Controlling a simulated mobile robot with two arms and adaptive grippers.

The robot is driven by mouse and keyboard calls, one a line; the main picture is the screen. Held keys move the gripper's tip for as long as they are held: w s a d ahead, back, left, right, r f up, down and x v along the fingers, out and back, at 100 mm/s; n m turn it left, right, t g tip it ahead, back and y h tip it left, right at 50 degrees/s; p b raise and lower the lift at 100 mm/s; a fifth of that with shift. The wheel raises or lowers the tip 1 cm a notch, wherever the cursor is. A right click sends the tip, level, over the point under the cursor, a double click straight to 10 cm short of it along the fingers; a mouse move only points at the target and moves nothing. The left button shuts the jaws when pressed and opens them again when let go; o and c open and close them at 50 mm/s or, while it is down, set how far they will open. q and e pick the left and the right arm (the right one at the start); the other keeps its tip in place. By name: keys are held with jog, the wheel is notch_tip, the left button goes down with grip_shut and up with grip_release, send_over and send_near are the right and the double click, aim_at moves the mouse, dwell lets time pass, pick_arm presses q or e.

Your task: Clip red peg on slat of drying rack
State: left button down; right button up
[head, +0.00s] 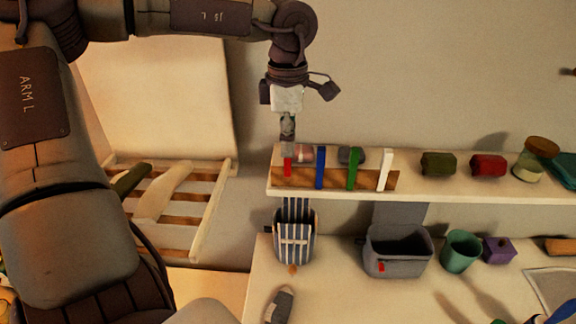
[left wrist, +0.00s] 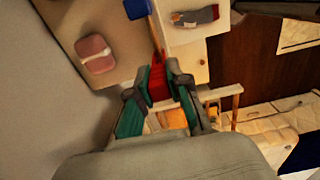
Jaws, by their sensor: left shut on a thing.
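My left gripper (head: 288,148) points down at the left end of the wall shelf. It is shut on the red peg (head: 288,167). In the left wrist view the red peg (left wrist: 158,84) sits between the green-padded fingers (left wrist: 160,100). The peg is upright at the left end of a brown wooden strip (head: 335,179); I cannot tell whether it still grips the strip. A slatted wooden frame (head: 228,185), which looks like the drying rack, is at the left, with cloth over its slats. My right gripper is not in view.
Blue (head: 320,168), green (head: 353,168) and white (head: 386,170) pegs stand along the strip. A pink block (head: 303,153) is just behind the red peg. The shelf (head: 440,188) holds other small items. Below are a striped bag (head: 295,240) and a grey bin (head: 397,252).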

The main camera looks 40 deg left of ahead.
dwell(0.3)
pick_arm(q)
jog(key=shift+r+p, duration=1.05)
jog(key=shift+r, duration=0.75)
